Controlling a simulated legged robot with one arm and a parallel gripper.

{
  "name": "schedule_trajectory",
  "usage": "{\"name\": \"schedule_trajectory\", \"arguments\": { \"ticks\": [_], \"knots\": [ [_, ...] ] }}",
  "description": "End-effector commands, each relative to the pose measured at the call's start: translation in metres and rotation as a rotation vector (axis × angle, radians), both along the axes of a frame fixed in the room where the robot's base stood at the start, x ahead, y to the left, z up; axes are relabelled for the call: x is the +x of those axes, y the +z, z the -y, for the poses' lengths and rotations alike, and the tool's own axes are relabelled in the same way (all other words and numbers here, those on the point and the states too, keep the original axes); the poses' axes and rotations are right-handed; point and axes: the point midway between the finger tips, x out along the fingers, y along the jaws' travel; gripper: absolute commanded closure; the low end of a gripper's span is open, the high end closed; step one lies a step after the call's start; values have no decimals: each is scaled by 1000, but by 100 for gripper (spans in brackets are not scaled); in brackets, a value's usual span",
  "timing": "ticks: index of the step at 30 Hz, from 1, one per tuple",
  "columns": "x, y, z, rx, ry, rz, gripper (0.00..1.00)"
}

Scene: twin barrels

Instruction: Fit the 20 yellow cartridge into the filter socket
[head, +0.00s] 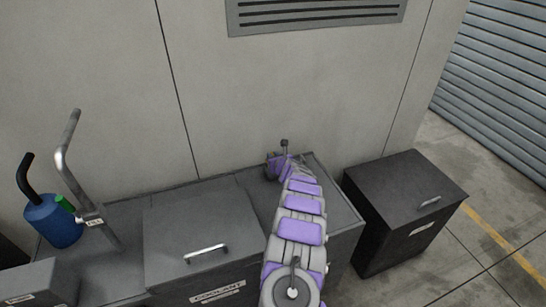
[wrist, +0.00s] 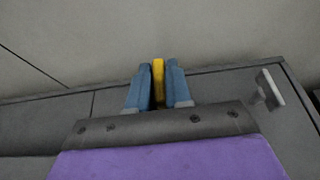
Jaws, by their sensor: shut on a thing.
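In the wrist view, the two blue-grey fingers of my gripper (wrist: 158,88) are shut on a narrow yellow piece, the yellow cartridge (wrist: 158,72). Only its top and near edge show between the fingers; its lower part and any number on it are hidden. In the head view my purple and grey arm reaches over the right end of the grey cabinet top, and the cartridge is hidden behind it. I cannot make out the filter socket in either view. A small grey upright fitting (head: 284,146) shows just beyond my wrist; I cannot tell what it is.
A box labelled coolant (head: 205,235) with a handle stands left of my arm. Further left are a bent metal pipe (head: 68,155) and a blue can (head: 50,222). A dark cabinet (head: 400,200) stands at right. A wall rises behind; open floor lies at far right.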

Motion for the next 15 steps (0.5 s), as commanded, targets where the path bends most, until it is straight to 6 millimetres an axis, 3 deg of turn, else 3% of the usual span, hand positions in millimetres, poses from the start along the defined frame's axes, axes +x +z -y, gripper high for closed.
{"name": "schedule_trajectory", "arguments": {
  "ticks": [15],
  "knots": [
    [0, -12, 0, -1, 0, 0, 100]
  ]
}}
